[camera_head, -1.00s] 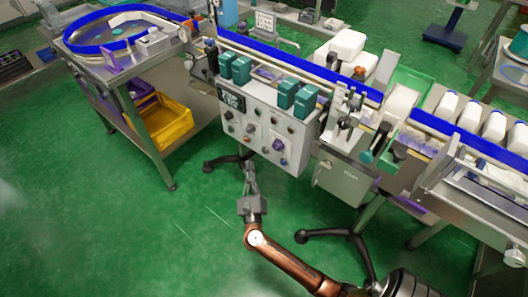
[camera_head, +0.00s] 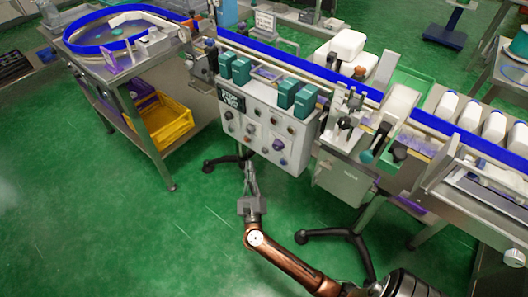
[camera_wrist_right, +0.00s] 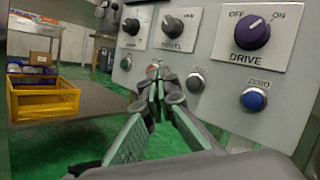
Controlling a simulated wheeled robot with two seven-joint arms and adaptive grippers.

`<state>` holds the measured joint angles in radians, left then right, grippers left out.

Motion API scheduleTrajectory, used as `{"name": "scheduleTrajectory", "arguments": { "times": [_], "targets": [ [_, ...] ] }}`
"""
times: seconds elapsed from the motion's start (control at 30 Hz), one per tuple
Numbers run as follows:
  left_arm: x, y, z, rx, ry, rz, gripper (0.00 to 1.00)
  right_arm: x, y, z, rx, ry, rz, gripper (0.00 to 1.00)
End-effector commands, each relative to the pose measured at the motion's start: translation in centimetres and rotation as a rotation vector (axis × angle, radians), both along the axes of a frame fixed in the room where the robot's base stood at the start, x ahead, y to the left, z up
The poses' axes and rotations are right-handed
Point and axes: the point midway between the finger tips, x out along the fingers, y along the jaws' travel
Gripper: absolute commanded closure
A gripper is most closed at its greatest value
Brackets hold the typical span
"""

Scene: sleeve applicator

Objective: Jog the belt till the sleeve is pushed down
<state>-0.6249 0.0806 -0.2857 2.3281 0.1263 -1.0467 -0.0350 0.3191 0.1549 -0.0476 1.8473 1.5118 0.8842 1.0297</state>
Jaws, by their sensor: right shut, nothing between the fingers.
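The control box (camera_head: 262,125) has knobs and buttons on its front. In the right wrist view, its panel (camera_wrist_right: 225,75) shows a purple DRIVE knob (camera_wrist_right: 252,32) pointing toward ON, a blue ZERO button (camera_wrist_right: 254,99) and a grey button (camera_wrist_right: 196,82). My right gripper (camera_head: 250,164) is shut and empty in front of the panel's lower part. In the wrist view its fingertips (camera_wrist_right: 156,75) cover part of the panel's lower left, so contact is unclear. The blue-edged belt (camera_head: 300,64) runs above the box. A white bottle (camera_head: 400,103) stands by the applicator (camera_head: 347,108). The sleeve cannot be made out clearly. My left gripper is out of view.
Several white bottles (camera_head: 468,113) stand along the belt at right. Green boxes (camera_head: 241,70) sit on top of the control box. A yellow crate (camera_head: 168,122) lies on the left table's lower shelf. Black stand feet (camera_head: 320,236) are on the floor. Open green floor lies at left.

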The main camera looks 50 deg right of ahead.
Motion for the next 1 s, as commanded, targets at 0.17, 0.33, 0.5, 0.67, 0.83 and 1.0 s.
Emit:
{"name": "scheduleTrajectory", "arguments": {
  "times": [0.17, 0.33, 0.5, 0.67, 0.83, 1.0],
  "targets": [
    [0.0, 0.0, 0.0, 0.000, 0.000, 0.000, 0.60, 0.0, 0.0, 0.0, 0.000, 0.000, 0.000, 1.00],
    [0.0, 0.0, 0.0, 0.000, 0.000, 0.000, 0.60, 0.0, 0.0, 0.0, 0.000, 0.000, 0.000, 1.00],
    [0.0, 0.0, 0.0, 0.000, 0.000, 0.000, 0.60, 0.0, 0.0, 0.0, 0.000, 0.000, 0.000, 1.00],
    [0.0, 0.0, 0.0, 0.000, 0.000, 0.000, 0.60, 0.0, 0.0, 0.0, 0.000, 0.000, 0.000, 1.00],
    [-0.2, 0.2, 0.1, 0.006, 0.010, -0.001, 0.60, 0.0, 0.1, 0.2, -0.037, 0.035, -0.018, 1.00],
    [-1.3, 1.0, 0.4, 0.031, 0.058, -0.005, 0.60, 0.0, 0.4, 0.6, -0.200, 0.190, -0.089, 1.00]
  ]
}}
